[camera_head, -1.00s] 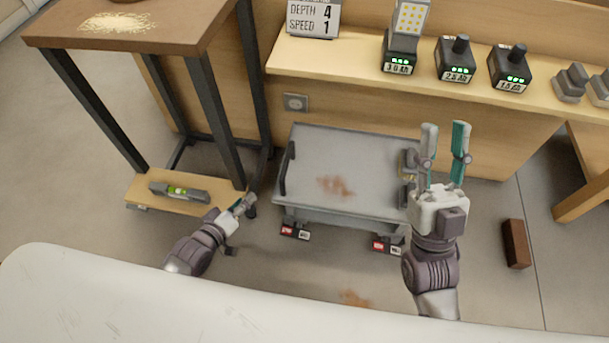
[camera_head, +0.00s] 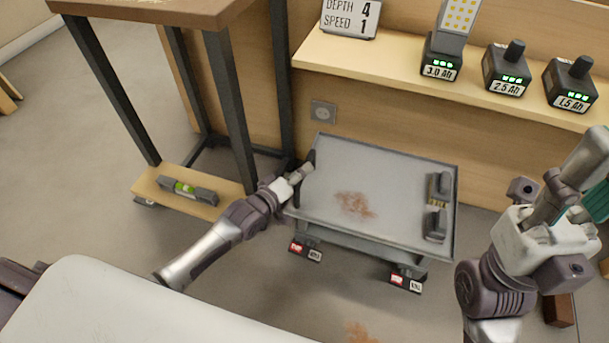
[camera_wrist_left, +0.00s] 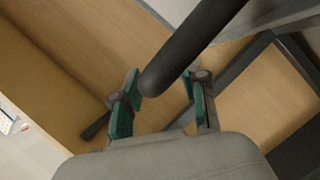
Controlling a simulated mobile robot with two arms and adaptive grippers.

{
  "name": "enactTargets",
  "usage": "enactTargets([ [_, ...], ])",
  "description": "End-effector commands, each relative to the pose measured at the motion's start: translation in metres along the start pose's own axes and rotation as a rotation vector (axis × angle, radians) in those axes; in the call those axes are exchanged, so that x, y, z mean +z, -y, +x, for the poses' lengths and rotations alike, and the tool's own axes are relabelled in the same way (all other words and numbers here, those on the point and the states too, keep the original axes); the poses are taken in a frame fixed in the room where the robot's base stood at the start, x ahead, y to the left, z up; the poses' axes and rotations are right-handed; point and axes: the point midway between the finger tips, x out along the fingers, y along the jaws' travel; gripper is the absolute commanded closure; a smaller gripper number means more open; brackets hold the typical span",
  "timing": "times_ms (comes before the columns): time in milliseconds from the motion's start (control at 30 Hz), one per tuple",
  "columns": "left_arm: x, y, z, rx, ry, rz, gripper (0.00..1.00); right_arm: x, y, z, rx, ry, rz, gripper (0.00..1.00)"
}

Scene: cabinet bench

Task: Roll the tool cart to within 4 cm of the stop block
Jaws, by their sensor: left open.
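The grey tool cart (camera_head: 400,175) stands on the floor in front of the bench, with a rusty patch on its top. Its dark handle bar (camera_head: 305,180) is at the left end. My left gripper (camera_head: 301,174) is at this handle. In the left wrist view the dark handle (camera_wrist_left: 195,45) reaches between the open fingers (camera_wrist_left: 163,92), and I see no grip on it. A red-brown block (camera_head: 559,310), likely the stop block, lies on the floor at right, partly hidden by my right arm. My right gripper (camera_head: 588,185) is raised, cut by the right edge; its opening is unclear.
A dark-legged table (camera_head: 235,110) with a low shelf holding a level (camera_head: 188,192) stands left. Battery packs (camera_head: 506,70) line the bench shelf. Floor right of the cart looks clear.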

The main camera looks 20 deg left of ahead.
Motion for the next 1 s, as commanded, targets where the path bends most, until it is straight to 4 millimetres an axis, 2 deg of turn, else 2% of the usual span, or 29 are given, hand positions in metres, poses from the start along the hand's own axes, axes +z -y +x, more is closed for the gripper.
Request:
enactTargets([
  [33, 0.001, 0.002, 0.008, 0.001, -0.001, 0.001, 0.57, 0.0, 0.0, -0.001, -0.004, -0.014, -0.001, 0.67],
  [200, 0.001, 0.001, 0.019, 0.0, 0.001, 0.002, 0.57, 0.0, 0.001, 0.004, -0.011, -0.029, -0.004, 0.67],
  [500, 0.0, 0.0, 0.02, -0.001, 0.001, 0.001, 0.57, 0.0, 0.001, 0.006, -0.013, -0.031, -0.004, 0.67],
  [767, 0.0, 0.0, 0.02, -0.001, 0.001, 0.001, 1.0, 0.0, 0.001, 0.006, -0.013, -0.032, -0.004, 0.67],
  [1000, 0.0, 0.001, 0.019, -0.001, 0.001, 0.001, 1.0, 0.0, 0.001, 0.005, -0.013, -0.032, -0.004, 0.67],
])
